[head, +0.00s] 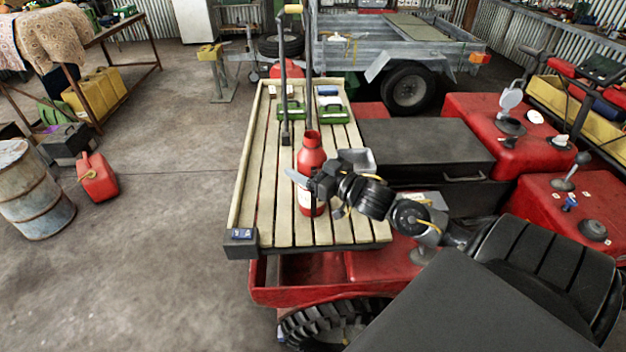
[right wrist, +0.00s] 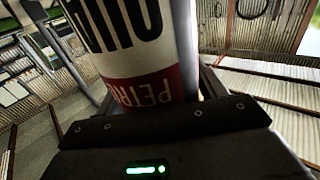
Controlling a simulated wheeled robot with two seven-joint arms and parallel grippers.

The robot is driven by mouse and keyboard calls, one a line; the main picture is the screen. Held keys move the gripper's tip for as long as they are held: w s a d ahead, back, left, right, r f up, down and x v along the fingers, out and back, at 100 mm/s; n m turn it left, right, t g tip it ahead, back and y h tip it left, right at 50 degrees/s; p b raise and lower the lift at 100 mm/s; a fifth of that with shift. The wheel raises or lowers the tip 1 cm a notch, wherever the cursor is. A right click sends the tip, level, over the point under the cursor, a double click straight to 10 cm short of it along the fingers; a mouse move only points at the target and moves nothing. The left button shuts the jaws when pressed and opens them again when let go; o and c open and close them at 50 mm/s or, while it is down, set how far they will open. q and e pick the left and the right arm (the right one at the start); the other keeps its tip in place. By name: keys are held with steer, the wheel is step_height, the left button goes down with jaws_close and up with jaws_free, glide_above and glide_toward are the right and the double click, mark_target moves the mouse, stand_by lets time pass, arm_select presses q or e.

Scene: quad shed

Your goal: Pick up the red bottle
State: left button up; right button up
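The red bottle (head: 312,155) stands upright on the slatted wooden bed of a red quad, with a white label low on its side. My right gripper (head: 328,170) is at the bottle's middle, its fingers spread wide, one across the bottle's front left and one to its right. In the right wrist view the bottle's label (right wrist: 150,60), white and red with large dark letters, fills the space between the fingers close to the palm. Contact of both fingers cannot be made out. My left gripper is not in view.
The slatted bed (head: 270,190) also carries green cases (head: 327,115) and a tall upright pole tool (head: 284,80). A black box (head: 425,150) stands right of the bed.

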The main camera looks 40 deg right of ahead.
steer(key=c, duration=0.7)
steer(key=shift+c, duration=0.3)
steer(key=shift+r, duration=0.2)
